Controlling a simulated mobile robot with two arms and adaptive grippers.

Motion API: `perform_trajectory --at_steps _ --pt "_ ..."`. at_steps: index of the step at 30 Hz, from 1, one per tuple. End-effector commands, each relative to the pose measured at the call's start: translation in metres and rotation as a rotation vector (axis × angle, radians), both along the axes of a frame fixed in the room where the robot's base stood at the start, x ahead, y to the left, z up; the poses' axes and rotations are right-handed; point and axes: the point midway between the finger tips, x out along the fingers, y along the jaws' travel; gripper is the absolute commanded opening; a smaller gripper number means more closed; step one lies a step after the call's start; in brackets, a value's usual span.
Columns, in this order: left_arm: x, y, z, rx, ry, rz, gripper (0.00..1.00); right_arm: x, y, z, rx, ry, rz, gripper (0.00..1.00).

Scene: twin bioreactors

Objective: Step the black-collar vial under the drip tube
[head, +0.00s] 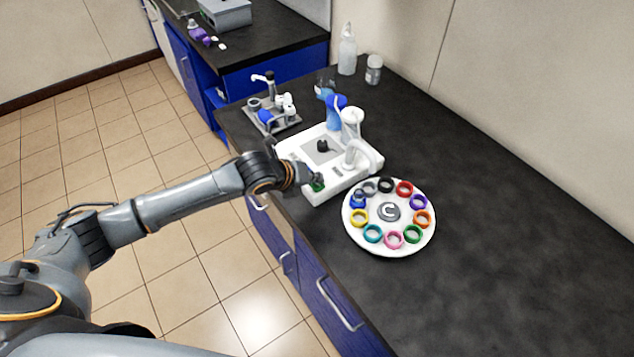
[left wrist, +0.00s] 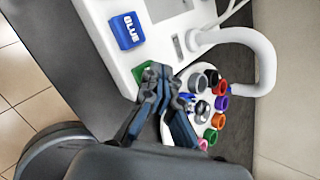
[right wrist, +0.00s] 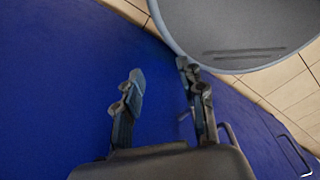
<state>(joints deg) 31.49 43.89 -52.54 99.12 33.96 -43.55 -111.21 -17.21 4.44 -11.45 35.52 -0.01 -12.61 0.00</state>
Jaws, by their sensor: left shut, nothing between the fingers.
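The black-collar vial (head: 386,185) sits in the white round carousel (head: 390,245), between the grey and red collars on the side nearest the white machine. It also shows in the left wrist view (left wrist: 211,76). The white drip tube (head: 357,150) arches from the machine toward the carousel; I cannot tell which vial is under its mouth. My left gripper (left wrist: 153,76) is shut and empty, its fingertips at the green button (left wrist: 141,70) and partly covering it; contact is unclear. My right gripper (right wrist: 163,78) is open and empty in front of the blue cabinets.
A bottle (head: 347,52) and jar (head: 374,70) stand at the back. The black counter (head: 500,230) right of the carousel is clear.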

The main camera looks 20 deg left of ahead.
Motion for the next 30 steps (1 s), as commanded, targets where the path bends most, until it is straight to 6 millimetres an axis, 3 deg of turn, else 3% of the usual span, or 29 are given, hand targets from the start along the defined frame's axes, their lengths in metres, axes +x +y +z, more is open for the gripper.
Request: perform_trajectory --at_steps 13,24,30 --pt "-0.001 0.0 -0.002 0.001 0.002 -0.001 0.0 0.0 0.0 0.0 0.0 0.0 0.001 0.4" --pt "0.0 0.0 0.015 0.001 0.001 -0.001 0.0 0.0 -0.002 0.018 -0.003 0.0 0.002 0.4" --pt "0.0 0.0 0.014 0.0 0.001 -0.001 0.0 0.0 -0.003 0.018 -0.004 0.0 0.002 0.4"
